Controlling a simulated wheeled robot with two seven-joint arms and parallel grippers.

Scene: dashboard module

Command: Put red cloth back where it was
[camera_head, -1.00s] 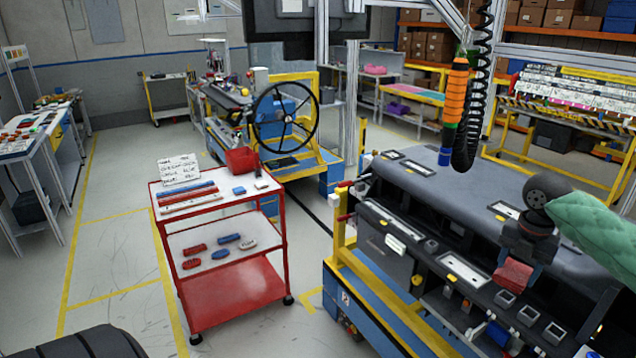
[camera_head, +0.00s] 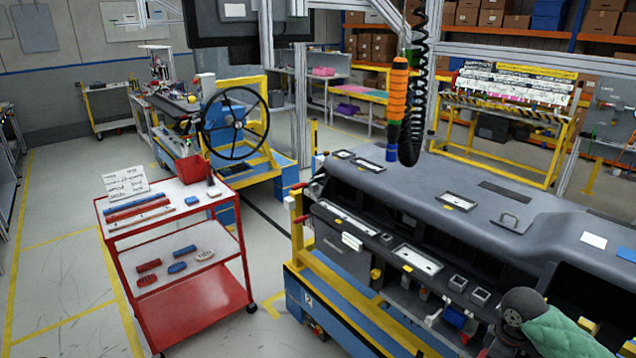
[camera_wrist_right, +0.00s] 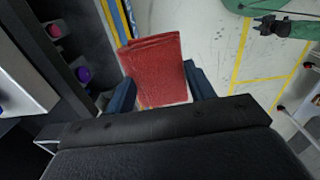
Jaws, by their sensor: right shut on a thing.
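The red cloth (camera_wrist_right: 155,68) shows in the right wrist view as a folded, flat red piece. It stands out between the two blue-grey fingers of my right gripper (camera_wrist_right: 161,90), which is shut on it. In the head view my right arm (camera_head: 522,305), with its green sleeve, is at the bottom right in front of the dashboard module. The right gripper's fingers and the cloth do not show there.
A red trolley (camera_head: 232,180) stands at left; red and blue pieces lie on its shelves. The dashboard module (camera_head: 470,205) on its blue and yellow stand fills the right. An orange tool (camera_head: 398,95) hangs above it. Grey floor lies open left of the trolley.

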